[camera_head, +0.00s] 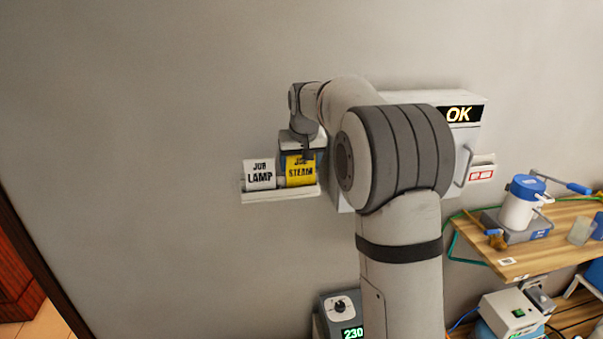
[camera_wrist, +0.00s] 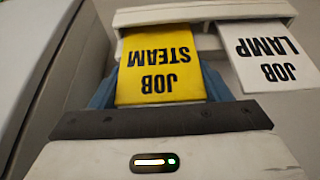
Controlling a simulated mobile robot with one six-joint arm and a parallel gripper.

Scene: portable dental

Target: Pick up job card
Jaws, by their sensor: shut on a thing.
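The yellow card marked JOB STEAM (camera_head: 300,171) stands in the left part of the picture, over the white wall shelf (camera_head: 280,196). My gripper (camera_head: 306,152) reaches it from above and is shut on it. In the wrist view the yellow card (camera_wrist: 162,68) appears upside down, between the blue finger parts of my gripper (camera_wrist: 158,100). The white card marked JOB LAMP (camera_head: 260,174) stands beside it on the left. It also shows in the wrist view (camera_wrist: 266,58) at the right. Whether the yellow card still touches the shelf, I cannot tell.
A white cabinet (camera_head: 467,140) with an OK display is behind my arm at the right. A wooden bench (camera_head: 520,255) with a blue-lidded pot (camera_head: 522,203) stands further right. A grey unit showing 230 (camera_head: 341,310) is below. The wall at the left is clear.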

